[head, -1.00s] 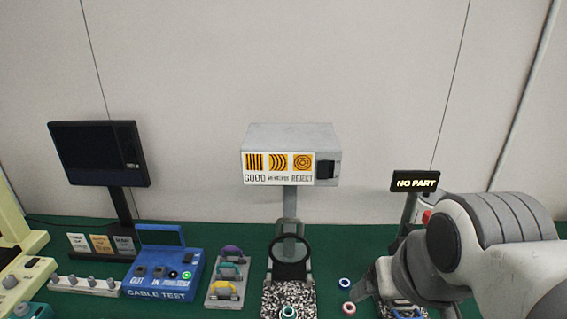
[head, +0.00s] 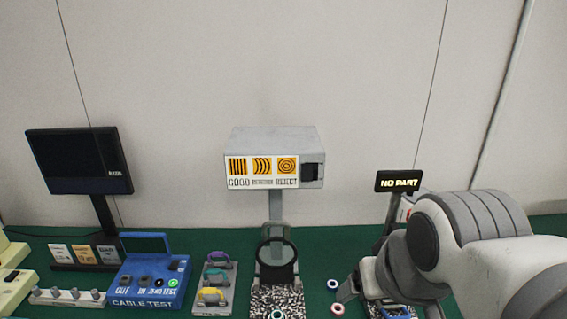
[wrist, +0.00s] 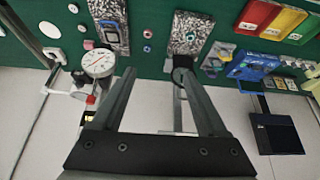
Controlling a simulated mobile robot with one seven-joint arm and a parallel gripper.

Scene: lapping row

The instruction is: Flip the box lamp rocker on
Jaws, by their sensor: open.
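The box lamp (head: 272,141) is a grey box on a post at the back of the bench. Its front panel shows yellow-and-black patterns over GOOD, a middle word too small to read surely, and REJECT. The black rocker (head: 313,172) sits at the right end of that front; I cannot tell its tilt. My gripper (wrist: 157,73) is open and empty in the wrist view, its two fingers spread wide. The lamp's box and rocker are not clearly seen in that view.
A round magnifier (head: 277,275) stands before the lamp. A NO PART display (head: 397,181) is to the right, near my arm. A dark monitor (head: 79,160) and blue cable tester (head: 150,282) stand left. A dial gauge (wrist: 98,63) shows beside my fingers. The wall above is clear.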

